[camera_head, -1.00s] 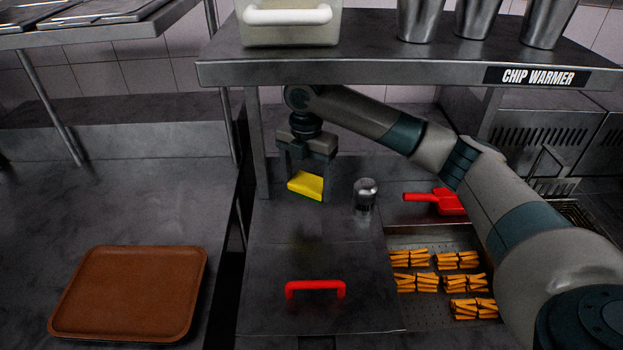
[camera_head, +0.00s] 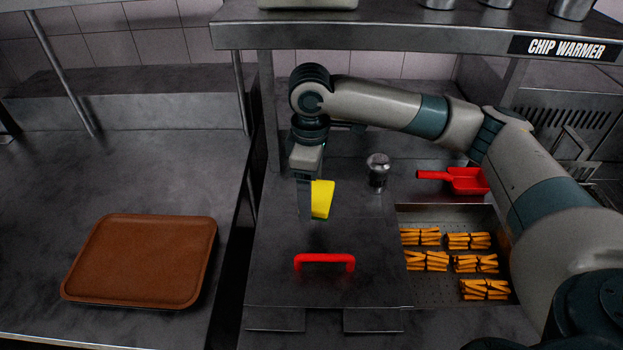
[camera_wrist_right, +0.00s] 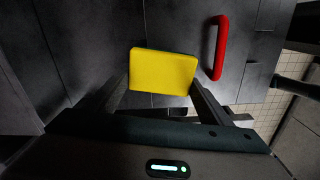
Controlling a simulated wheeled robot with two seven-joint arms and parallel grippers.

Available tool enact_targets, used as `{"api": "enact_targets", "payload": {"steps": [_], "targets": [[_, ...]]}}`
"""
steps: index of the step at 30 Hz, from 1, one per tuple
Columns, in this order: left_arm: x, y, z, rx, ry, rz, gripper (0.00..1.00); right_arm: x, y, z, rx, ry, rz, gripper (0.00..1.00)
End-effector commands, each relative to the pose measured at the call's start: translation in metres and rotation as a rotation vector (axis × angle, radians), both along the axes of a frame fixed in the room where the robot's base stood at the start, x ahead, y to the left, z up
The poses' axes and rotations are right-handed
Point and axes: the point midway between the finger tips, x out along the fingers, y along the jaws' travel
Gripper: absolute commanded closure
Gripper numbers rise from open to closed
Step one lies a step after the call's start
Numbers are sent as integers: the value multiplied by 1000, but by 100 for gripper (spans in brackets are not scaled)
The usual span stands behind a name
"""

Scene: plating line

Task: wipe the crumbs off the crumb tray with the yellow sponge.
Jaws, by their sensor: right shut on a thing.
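The yellow sponge (camera_head: 323,199) is held in my right gripper (camera_head: 312,208), above the back part of the steel lid with the red handle. In the right wrist view the sponge (camera_wrist_right: 163,72) sits between the two fingers of my right gripper (camera_wrist_right: 160,85), which is shut on it. The brown tray (camera_head: 140,262) lies flat on the left counter, to the left of the sponge. I cannot make out crumbs on it at this size. My left gripper is not in view.
A steel shaker (camera_head: 378,172) stands just right of my right gripper. A red scoop (camera_head: 462,180) lies further right. The red lid handle (camera_head: 324,262) stands up in front. Bundles of chips (camera_head: 426,261) lie in the pan at right. The shelf (camera_head: 400,35) overhangs the back. A dark gap separates the counters.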

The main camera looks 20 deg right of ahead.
Motion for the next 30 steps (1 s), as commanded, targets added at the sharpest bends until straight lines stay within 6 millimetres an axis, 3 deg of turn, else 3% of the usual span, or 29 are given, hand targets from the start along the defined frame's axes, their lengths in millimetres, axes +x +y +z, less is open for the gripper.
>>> {"api": "enact_targets", "payload": {"steps": [18,30], "targets": [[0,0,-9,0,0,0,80,-70,20,-11,-1,-1,-738,44],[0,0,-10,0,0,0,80,-88,22,-14,-1,-1,-930,44]]}}
